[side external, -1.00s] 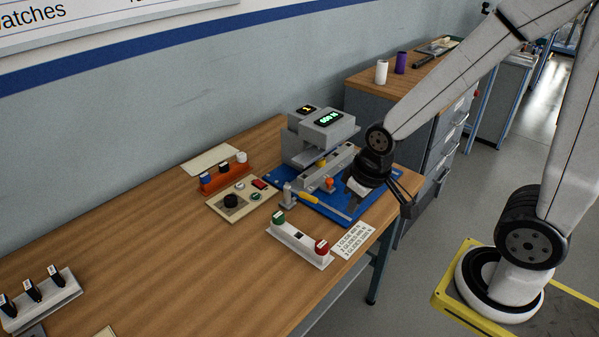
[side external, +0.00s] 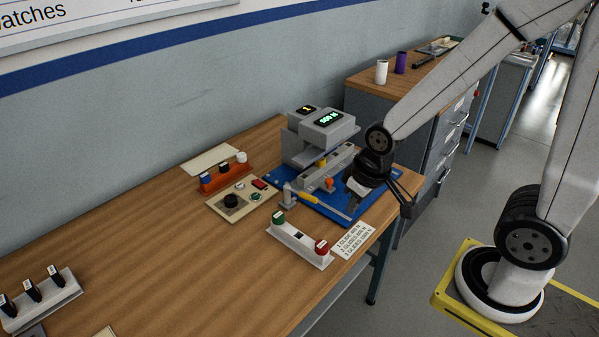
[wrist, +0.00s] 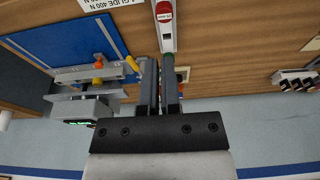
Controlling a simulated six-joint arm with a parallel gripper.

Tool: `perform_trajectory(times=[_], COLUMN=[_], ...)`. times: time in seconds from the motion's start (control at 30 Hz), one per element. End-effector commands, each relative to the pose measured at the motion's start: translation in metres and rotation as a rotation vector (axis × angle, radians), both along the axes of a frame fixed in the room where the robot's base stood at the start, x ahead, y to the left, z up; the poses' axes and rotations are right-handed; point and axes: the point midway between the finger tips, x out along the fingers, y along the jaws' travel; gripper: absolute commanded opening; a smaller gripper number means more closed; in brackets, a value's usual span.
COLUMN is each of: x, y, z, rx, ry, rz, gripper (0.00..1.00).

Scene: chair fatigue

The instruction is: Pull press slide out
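The press (side external: 318,140) is a grey machine with lit displays, on a blue base plate (side external: 352,208) on the wooden bench. A grey slide bar (side external: 330,170) with yellow and orange knobs runs out from its lower front. A lever with a yellow grip (side external: 309,198) lies beside it. In the wrist view the press (wrist: 88,105) and orange knob (wrist: 98,64) are left of my gripper (wrist: 161,62). The yellow grip (wrist: 132,64) is close beside the left finger; contact cannot be told. A narrow gap shows between the fingers, with nothing seen held.
In front of the press are a white holder (side external: 299,243) with green and red ends and a printed card (side external: 353,241). A control panel (side external: 244,199) and an orange rack (side external: 222,178) stand to its left. The bench's left middle is clear.

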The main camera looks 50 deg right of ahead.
Motion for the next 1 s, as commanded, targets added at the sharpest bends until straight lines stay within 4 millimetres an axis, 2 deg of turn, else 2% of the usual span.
perform_trajectory(times=[0.03, 0.1, 0.2, 0.37, 0.57, 0.77, 1.0], x=[0.0, 0.002, 0.007, 0.026, 0.064, 0.104, 0.143], y=[0.0, -0.001, -0.004, -0.014, -0.041, -0.078, -0.13], z=[0.0, 0.0, 0.0, -0.002, -0.009, -0.023, -0.046], rx=[0.0, 0.003, 0.015, 0.06, 0.157, 0.275, 0.427], ry=[0.0, 0.001, 0.006, 0.024, 0.059, 0.103, 0.161], rz=[-0.002, -0.013, -0.057, -0.222, -0.579, -0.984, -1.461], gripper=[0.22, 0.44, 0.71, 0.71, 0.71, 0.71, 0.71])
